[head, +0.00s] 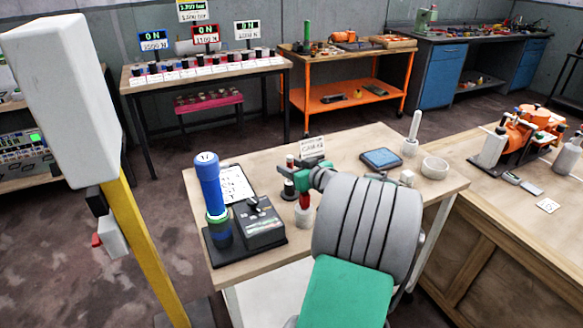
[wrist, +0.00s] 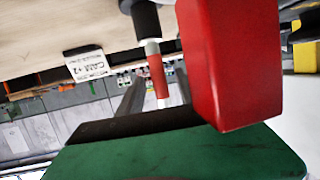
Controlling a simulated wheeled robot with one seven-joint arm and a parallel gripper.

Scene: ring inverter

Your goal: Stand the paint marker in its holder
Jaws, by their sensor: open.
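The paint marker (wrist: 157,72), red with grey and pale ends, stands in a black holder (wrist: 146,17) in the wrist view, where the table appears at the top. In the head view the black holder (head: 289,189) is near the table's middle, with the marker (head: 290,171) rising from it. My gripper (head: 303,164) reaches in from the right at the marker's upper part. In the wrist view my gripper (wrist: 160,88) is open, with one grey finger on each side of the marker. I cannot tell whether either finger touches it. The marker's foot is hidden inside the holder.
A red object (head: 305,201) on a white base stands close in front of the holder. A tall blue cylinder (head: 209,185) and black box (head: 260,222) are to the left. A blue pad (head: 381,158) and white bowl (head: 434,167) are at the right. A small sign (head: 312,147) stands behind.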

